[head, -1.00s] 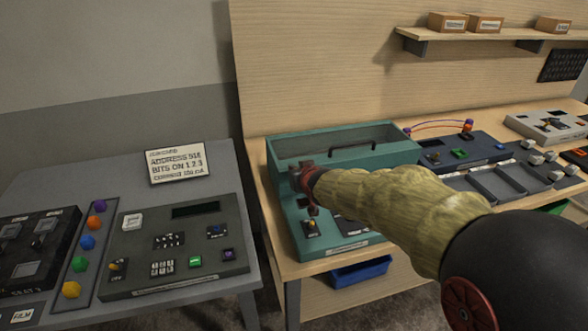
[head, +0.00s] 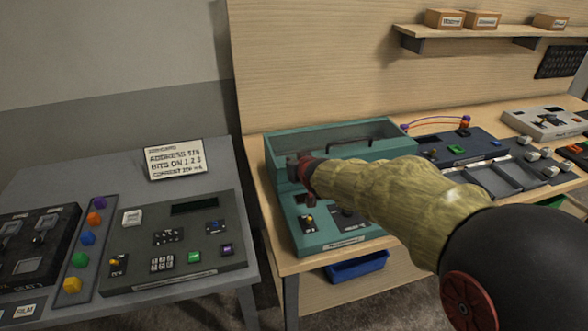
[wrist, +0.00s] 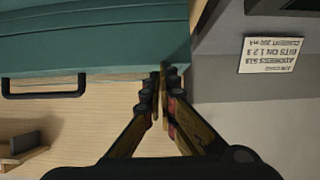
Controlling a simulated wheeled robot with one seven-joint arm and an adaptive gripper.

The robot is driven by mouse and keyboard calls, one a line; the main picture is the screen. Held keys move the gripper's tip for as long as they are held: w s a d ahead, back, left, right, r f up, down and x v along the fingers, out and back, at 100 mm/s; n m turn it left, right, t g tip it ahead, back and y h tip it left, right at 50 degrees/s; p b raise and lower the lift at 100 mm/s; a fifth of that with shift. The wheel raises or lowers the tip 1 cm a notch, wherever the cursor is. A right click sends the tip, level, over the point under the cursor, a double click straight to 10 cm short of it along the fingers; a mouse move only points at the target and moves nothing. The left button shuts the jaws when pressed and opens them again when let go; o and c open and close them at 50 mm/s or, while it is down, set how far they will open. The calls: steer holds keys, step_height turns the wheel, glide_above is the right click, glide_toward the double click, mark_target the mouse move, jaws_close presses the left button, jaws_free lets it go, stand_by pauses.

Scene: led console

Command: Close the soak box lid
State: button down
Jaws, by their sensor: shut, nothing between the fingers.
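The teal soak box (head: 285,180) stands on the wooden bench in the head view. Its lid (head: 325,138) has a see-through panel and a dark handle (head: 350,144) along the front. The lid lies low over the box; I cannot tell whether it is fully seated. In the wrist view the box (wrist: 100,40) fills the upper left, with the handle (wrist: 45,92) below it. My gripper (head: 294,166) is at the box's front left corner. Its fingers (wrist: 163,75) are shut and empty, beside the teal edge; contact is unclear.
A grey table with a control console (head: 175,245) and a sign (head: 175,159) stands at left, across a gap. A dark panel with trays (head: 480,180) lies right of the box. A blue bin (head: 358,268) sits under the bench. A shelf (head: 480,42) is above.

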steer(key=s+f, duration=0.1)
steer(key=s, duration=0.1)
steer(key=s+d+f, duration=0.1)
steer(key=s+f, duration=0.1)
steer(key=s, duration=0.1)
steer(key=s+f, duration=0.2)
steer(key=shift+s+d+p, duration=0.25)
steer(key=shift+s+p, duration=0.1)
steer(key=shift+p, duration=0.05)
steer(key=s+d+r+m+g+h, duration=0.1)
steer(key=s+d+r, duration=0.3)
steer(key=s, duration=0.2)
steer(key=s+d+r+g, duration=0.1)
steer(key=s+d+r, duration=0.2)
steer(key=s, duration=0.4)
steer(key=s+d+g, duration=0.2)
steer(key=s, duration=0.8)
steer(key=s+d+r+m+g+h, duration=0.1)
steer(key=s+d+g, duration=0.1)
steer(key=s, duration=0.9)
steer(key=shift+s+d, duration=0.3)
